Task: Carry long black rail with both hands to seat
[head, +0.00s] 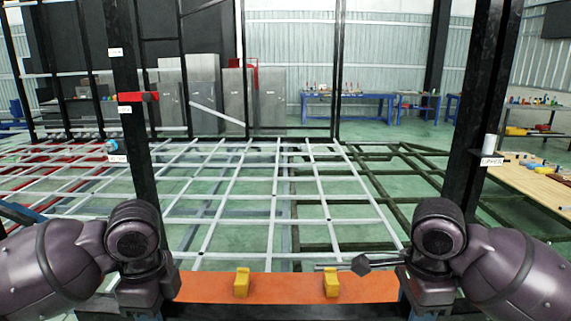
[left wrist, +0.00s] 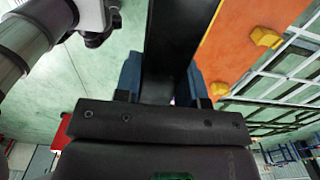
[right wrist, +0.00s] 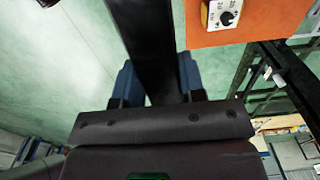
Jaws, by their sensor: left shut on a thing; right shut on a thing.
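The long black rail (head: 285,312) lies level across the bottom of the head view, on the near side of an orange surface. My left gripper (left wrist: 163,80) is shut on it, with a blue finger on either side of the dark bar. My right gripper (right wrist: 158,82) is shut on another part of the same rail (right wrist: 150,40). In the head view my left gripper (head: 142,292) and right gripper (head: 428,290) are far apart, near the rail's two ends. Their fingers are mostly hidden there. I cannot tell which part is the seat.
The orange surface (head: 290,288) carries two yellow blocks (head: 241,282) and (head: 331,283). Black posts (head: 135,140) and (head: 470,150) stand upright at left and right. A white grid frame (head: 270,200) lies beyond. A wooden table (head: 535,190) is at right.

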